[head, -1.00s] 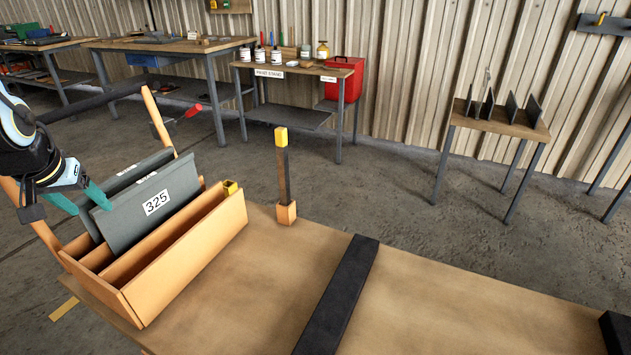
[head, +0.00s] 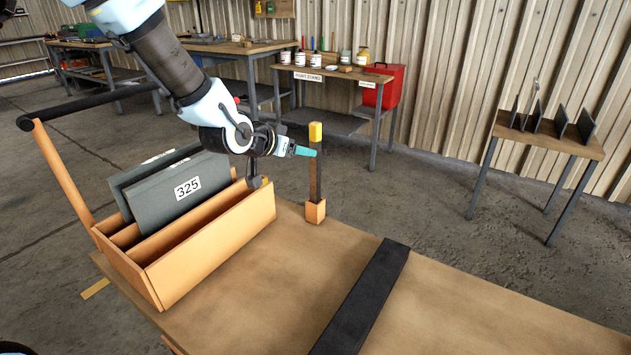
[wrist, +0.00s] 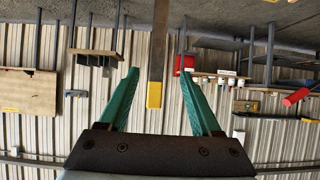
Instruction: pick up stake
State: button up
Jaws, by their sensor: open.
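The stake (head: 316,178) stands upright in a small wooden block (head: 315,211) on the bench top, with a dark shaft and a yellow top. My gripper (head: 311,153) has teal fingers and is at the stake's upper part, just below the yellow top. In the wrist view the stake (wrist: 158,45) runs down between the two open fingers (wrist: 158,75), its yellow end towards the palm. A gap shows on each side of it, so the fingers do not seem to touch it.
A wooden tote (head: 215,240) holding grey panels, one marked 325, stands left of the stake, under my arm. A black strip (head: 362,295) crosses the bench top (head: 460,310). The bench is clear to the right. Side tables stand behind, apart from the bench.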

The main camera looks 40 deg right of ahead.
send_over(315, 176)
jog(key=a, duration=0.2)
jog(key=f, duration=0.2)
jog(key=p+x, duration=0.2)
jog(key=x, duration=0.4)
jog(key=shift+d, duration=0.3)
jog(key=shift+c, duration=0.3)
grip_shut()
dwell(0.5)
